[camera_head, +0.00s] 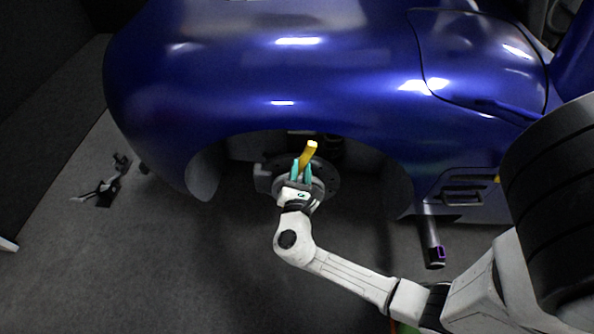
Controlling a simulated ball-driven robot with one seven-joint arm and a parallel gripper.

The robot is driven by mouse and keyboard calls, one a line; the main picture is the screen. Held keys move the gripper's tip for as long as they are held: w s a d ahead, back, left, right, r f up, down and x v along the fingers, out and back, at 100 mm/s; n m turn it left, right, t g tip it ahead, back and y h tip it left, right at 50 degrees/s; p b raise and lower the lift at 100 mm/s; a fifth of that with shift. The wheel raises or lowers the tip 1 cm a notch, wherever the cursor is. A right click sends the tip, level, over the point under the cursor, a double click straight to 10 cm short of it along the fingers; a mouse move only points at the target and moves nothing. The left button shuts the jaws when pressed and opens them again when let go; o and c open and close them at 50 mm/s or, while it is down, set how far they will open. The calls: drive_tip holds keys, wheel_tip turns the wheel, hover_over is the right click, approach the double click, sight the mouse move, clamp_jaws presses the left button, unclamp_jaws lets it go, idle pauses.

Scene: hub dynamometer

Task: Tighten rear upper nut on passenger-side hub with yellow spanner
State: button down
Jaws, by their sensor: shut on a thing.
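The yellow spanner (308,152) is held in my gripper (301,170), whose teal fingers are shut on it. Its yellow end sticks up beyond the fingertips, tilted slightly right. The hub (327,178) is a dark round part inside the wheel arch of the blue car. My gripper is in front of the hub and covers part of it. The rear upper nut cannot be made out; the hub is dark and partly hidden. I cannot tell whether the spanner touches a nut.
The blue car body (230,75) overhangs the hub, with the arch edge close above my gripper. A dark pipe with a purple-marked end (433,245) juts out at right. A small dark stand (108,190) is on the floor at left. The grey floor (190,260) at lower left is clear.

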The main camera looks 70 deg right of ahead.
drive_tip(key=shift+f, duration=0.1)
drive_tip(key=shift+s+d+f+m+b, duration=0.25)
drive_tip(key=shift+s+f+m+b, duration=0.15)
drive_tip(key=shift+s+m+b, duration=0.3)
drive_tip(key=shift+s+d+f+m+b, duration=0.25)
drive_tip(key=shift+s+f+m+b, duration=0.15)
drive_tip(key=shift+s+m+b, duration=0.3)
drive_tip(key=shift+s, duration=0.1)
drive_tip(key=shift+s+f, duration=0.1)
drive_tip(key=shift+s, duration=0.05)
idle(0.3)
